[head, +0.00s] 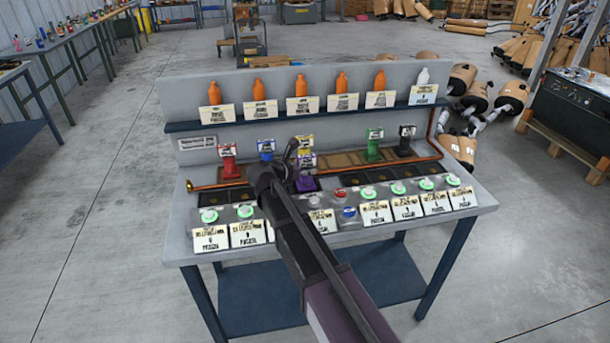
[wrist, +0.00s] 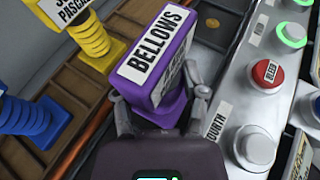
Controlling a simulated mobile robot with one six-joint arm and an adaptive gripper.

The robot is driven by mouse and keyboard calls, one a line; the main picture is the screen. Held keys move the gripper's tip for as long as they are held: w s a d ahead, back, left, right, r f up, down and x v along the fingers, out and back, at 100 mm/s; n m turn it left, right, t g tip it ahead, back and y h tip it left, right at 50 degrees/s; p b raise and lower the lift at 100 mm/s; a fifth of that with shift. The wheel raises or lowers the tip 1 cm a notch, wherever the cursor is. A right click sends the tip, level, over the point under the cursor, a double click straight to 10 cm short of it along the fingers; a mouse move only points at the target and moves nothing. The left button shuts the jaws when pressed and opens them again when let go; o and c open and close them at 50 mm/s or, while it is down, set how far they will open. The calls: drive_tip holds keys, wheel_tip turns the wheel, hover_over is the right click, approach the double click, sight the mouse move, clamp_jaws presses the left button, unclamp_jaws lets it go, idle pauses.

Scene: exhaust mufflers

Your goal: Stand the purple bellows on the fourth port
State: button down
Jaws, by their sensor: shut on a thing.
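The purple bellows (head: 306,184) is upright at the front row of dark square ports on the bench, roughly mid-bench. In the wrist view the bellows (wrist: 187,48) carries a white "BELLOWS" label on top. My gripper (wrist: 158,108) is shut around its lower part, one finger on each side; it also shows in the head view (head: 291,168). A "FOURTH" label (wrist: 214,122) lies just beside the bellows. The port under the bellows is hidden, and I cannot tell whether the bellows touches it.
Yellow (wrist: 88,35) and blue (wrist: 25,117) bellows stand close by in the back row, with red (head: 229,167), green (head: 374,150) and black (head: 405,146) ones farther off. A red BLEED button (wrist: 267,73) and a white knob (wrist: 255,148) sit at the front. Orange bottles (head: 299,84) line the shelf.

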drive_tip(key=shift+f, duration=0.3)
drive_tip(key=shift+c, duration=0.6)
unclamp_jaws()
drive_tip(key=shift+r, duration=0.15)
drive_tip(key=shift+s+a+r+p, duration=0.3)
drive_tip(key=shift+s+a, duration=0.05)
drive_tip(key=shift+s, duration=0.1)
drive_tip(key=p+v, duration=0.4)
drive_tip(key=v, duration=0.6)
drive_tip(key=shift+s+a+r, duration=0.1)
drive_tip(key=shift+s+a, duration=0.15)
